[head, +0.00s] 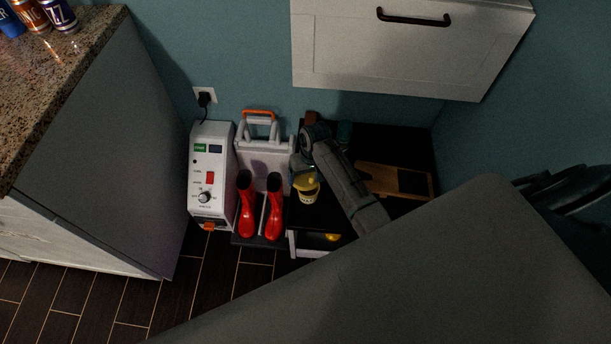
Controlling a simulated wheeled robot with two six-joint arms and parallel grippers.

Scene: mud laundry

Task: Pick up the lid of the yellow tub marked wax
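A small tub with a pale body (308,198) and a yellow lid (309,184) stands on the dark low bench top, just right of the red boots. The lid appears to be on the tub. Any marking on the tub is too small to read. My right gripper (303,176) points down at the lid from behind, with its fingertips at or very near it. I cannot tell whether the fingers are open, touching or closed on the lid. My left gripper is not in view.
Red boots (246,206) stand left of the tub, beside a white control box (207,175) and an orange-handled carrier (260,134). A wooden board (380,180) lies to the right. A white cabinet (405,45) overhangs behind. A granite counter (70,75) is at left.

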